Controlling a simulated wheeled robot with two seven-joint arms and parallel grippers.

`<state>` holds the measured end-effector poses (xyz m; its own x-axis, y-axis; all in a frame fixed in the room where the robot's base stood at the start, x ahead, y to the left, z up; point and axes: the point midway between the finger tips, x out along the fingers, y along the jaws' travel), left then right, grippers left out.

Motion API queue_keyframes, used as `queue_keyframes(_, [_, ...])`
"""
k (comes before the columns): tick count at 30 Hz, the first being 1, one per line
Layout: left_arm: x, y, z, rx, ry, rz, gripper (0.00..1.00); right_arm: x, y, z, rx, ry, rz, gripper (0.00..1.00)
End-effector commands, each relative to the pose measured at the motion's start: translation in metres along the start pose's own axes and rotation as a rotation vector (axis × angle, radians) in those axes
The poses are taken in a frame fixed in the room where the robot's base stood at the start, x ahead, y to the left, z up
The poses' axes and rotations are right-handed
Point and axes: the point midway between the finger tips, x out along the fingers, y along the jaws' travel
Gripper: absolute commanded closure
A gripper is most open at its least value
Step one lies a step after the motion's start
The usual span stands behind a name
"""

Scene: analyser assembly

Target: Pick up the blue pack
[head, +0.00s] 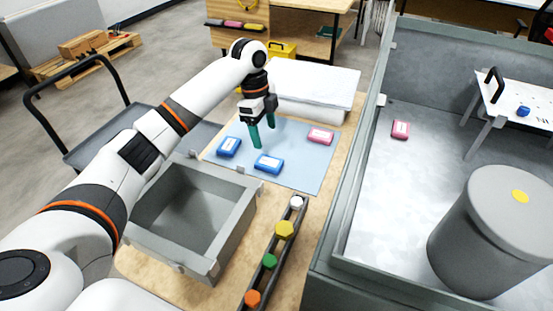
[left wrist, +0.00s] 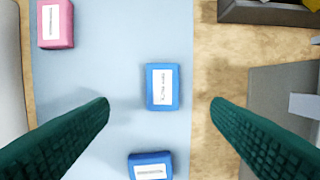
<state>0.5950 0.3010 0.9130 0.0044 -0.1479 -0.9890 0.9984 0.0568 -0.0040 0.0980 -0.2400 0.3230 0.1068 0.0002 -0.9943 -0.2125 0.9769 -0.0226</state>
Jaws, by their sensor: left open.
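Two blue packs with white labels lie flat on a light blue mat (head: 300,178). One blue pack (head: 268,164) is at the mat's near edge; in the left wrist view this blue pack (left wrist: 162,87) shows between the fingertips. The other blue pack (head: 229,147) is at the mat's left; it also shows at the bottom of the left wrist view (left wrist: 151,166), partly cut off. My left gripper (head: 264,136) points down above the mat, its green fingers open and empty, apart from both packs. My right gripper is in neither view.
A pink pack (head: 320,136) lies on the mat's right side. An empty grey bin (head: 152,237) and a rail with coloured caps (head: 270,262) stand nearer. To the right, a walled grey area holds a pink pack (head: 400,129) and a grey drum (head: 480,245).

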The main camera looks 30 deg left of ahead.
Motion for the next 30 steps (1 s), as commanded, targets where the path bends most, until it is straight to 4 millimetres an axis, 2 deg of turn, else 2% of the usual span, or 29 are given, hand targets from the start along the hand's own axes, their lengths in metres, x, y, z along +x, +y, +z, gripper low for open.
queue_keyframes(3, [0.024,-0.001,-0.001,-0.001,0.001,-0.003,0.27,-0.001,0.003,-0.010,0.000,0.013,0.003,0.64])
queue_keyframes(8, [0.043,0.000,0.000,-0.001,0.001,-0.002,0.27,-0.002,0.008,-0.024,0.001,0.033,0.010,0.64])
queue_keyframes(13, [0.055,0.000,0.000,0.000,0.000,-0.002,0.27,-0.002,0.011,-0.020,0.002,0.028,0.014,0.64])
queue_keyframes(21, [0.092,0.000,0.000,0.000,0.001,0.000,0.27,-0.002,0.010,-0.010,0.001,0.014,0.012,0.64])
queue_keyframes(30, [0.099,0.000,-0.001,0.000,0.001,0.001,0.27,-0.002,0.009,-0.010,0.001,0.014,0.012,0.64])
